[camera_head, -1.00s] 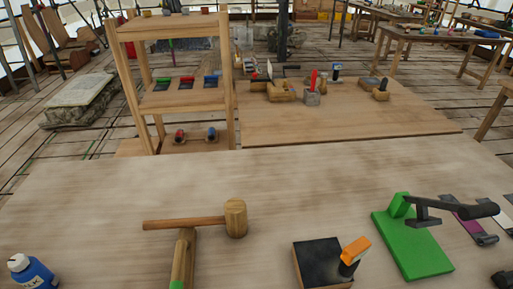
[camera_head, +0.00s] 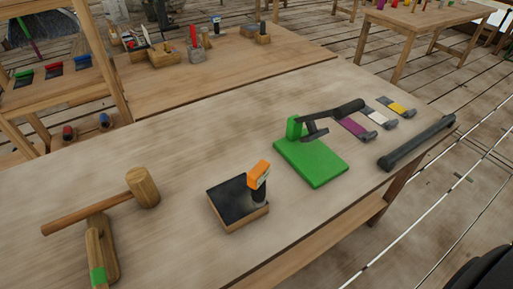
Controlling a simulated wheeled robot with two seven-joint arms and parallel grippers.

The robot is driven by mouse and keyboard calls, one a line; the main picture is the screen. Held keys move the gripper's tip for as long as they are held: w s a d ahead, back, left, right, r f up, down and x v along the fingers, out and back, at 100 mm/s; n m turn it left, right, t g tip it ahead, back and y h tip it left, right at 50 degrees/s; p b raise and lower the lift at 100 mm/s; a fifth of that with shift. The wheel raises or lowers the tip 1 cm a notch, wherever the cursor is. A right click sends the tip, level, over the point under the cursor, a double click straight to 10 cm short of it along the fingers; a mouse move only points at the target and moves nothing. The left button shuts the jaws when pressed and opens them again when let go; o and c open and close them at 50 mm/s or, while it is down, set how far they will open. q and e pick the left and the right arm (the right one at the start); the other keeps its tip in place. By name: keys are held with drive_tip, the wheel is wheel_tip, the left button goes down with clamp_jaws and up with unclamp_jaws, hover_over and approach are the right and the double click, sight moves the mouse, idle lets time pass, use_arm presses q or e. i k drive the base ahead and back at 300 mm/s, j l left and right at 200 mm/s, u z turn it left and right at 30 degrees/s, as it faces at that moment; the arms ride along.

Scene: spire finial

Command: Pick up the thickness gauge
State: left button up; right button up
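An orange-headed tool with a dark lower part (camera_head: 259,174) stands upright on a black-topped wooden block (camera_head: 235,208) near the middle of the bench; it looks like the thickness gauge, but I cannot read any marking. Its lower end meets the block's right side, and I cannot tell how it is seated. Neither of my grippers is in view.
A green-based stand (camera_head: 312,164) with a black arm is right of the block. A wooden mallet (camera_head: 143,187) lies left, over a green-banded wooden handle (camera_head: 101,255). A black bar (camera_head: 417,143) lies along the right edge. Bare bench separates mallet and block.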

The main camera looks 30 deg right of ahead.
sight(256, 177)
drive_tip(key=k+l+z, duration=0.3)
drive_tip(key=k+l, duration=0.25)
drive_tip(key=i+l+u, duration=0.15)
drive_tip(key=l, duration=0.2)
drive_tip(key=i+l+u, duration=0.2)
drive_tip(key=l, duration=0.15)
drive_tip(key=k+j, duration=0.05)
drive_tip(key=k, duration=0.05)
